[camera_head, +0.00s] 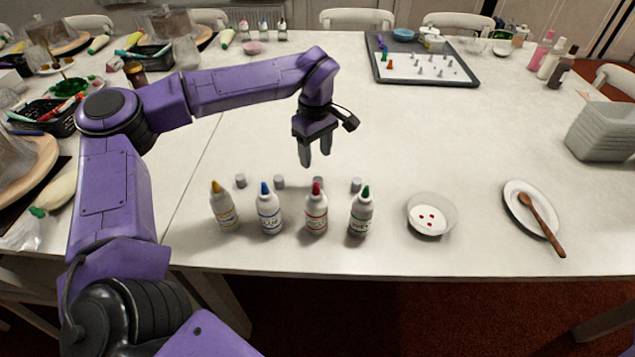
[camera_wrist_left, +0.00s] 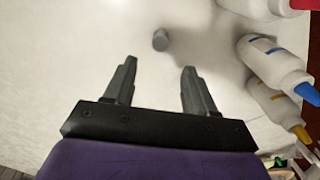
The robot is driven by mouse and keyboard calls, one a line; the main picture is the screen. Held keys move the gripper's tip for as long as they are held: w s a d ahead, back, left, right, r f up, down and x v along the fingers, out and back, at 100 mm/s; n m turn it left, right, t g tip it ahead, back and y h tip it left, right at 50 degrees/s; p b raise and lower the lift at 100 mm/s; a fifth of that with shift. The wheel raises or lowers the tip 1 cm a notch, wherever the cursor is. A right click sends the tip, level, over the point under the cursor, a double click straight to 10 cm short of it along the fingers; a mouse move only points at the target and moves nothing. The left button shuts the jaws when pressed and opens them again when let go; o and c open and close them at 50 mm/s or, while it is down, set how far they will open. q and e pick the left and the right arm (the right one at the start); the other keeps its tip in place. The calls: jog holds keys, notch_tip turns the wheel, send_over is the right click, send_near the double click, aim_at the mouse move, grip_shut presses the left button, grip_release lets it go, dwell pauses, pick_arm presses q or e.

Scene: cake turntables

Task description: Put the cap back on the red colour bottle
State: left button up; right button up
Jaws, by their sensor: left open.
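The red colour bottle (camera_head: 316,212) stands upright on the table among a row of bottles, its red nozzle bare. In the left wrist view only a bit of its red tip (camera_wrist_left: 304,4) shows, at the top right corner. A small grey cap (camera_head: 318,181) stands on the table just behind it, partly hidden by the nozzle. My left gripper (camera_head: 316,160) points down, open and empty, above the table behind this cap. In the left wrist view, a grey cap (camera_wrist_left: 161,40) lies beyond the open fingers (camera_wrist_left: 154,62); I cannot tell which bottle it belongs to. My right gripper is not in view.
Yellow (camera_head: 223,207), blue (camera_head: 269,210) and green (camera_head: 361,212) bottles flank the red one, with grey caps behind them. A bowl with red dots (camera_head: 448,222) and a plate with a wooden spoon (camera_head: 518,214) stand to the right.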

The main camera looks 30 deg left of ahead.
aim_at(317, 179)
pick_arm(q)
notch_tip(317, 179, down, 4)
jog(key=shift+r, duration=0.1)
jog(key=f, duration=0.4)
jog(key=shift+s+d+f, duration=0.1)
jog(key=shift+d, duration=0.25)
jog(key=shift+f, duration=0.55)
grip_shut()
